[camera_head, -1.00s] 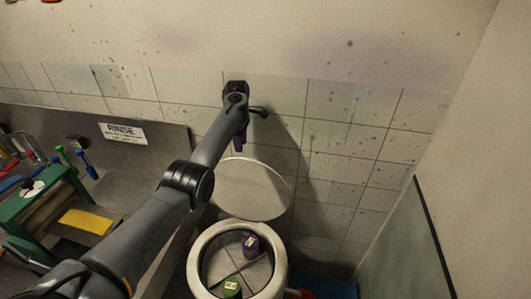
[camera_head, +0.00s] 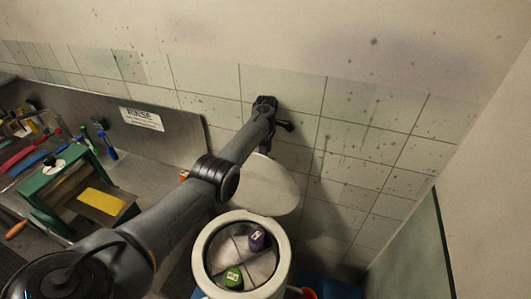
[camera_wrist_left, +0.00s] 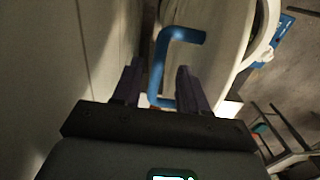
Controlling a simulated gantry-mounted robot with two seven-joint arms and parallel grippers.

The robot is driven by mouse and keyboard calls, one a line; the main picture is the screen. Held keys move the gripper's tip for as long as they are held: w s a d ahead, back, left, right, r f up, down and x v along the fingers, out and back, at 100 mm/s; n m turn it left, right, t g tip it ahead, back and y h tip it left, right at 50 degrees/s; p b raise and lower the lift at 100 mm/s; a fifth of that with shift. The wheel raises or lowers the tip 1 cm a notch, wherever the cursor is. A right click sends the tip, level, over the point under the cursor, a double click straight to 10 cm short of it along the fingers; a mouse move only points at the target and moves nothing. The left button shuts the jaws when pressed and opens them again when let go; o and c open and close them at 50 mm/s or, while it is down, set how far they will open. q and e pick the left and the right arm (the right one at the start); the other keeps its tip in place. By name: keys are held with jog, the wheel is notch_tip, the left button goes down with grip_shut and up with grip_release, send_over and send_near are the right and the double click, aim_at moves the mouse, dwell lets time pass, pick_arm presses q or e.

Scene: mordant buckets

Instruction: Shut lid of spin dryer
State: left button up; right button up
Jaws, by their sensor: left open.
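The spin dryer (camera_head: 204,241) is a white round tub at the bottom middle of the head view. Its pale round lid (camera_head: 268,192) stands open, raised behind the tub near the tiled wall. My left gripper (camera_head: 266,144) is above and behind the lid's top edge, its fingers mostly hidden by my arm. In the left wrist view the left gripper (camera_wrist_left: 160,85) is open, with a blue bent handle (camera_wrist_left: 158,70) on the pale lid between and just beyond its fingers. I cannot tell whether they touch. My right gripper is not in view.
A purple-topped piece (camera_head: 257,239) and a green-topped piece (camera_head: 233,278) lie in the tub. A green-framed stand (camera_head: 45,206) with a yellow pad is at left by the steel sink panel (camera_head: 185,128). The tiled wall (camera_head: 345,150) is close behind the lid.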

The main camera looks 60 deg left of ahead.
pick_arm(q)
jog(key=shift+f, duration=1.05)
jog(key=shift+c, duration=0.2)
grip_shut()
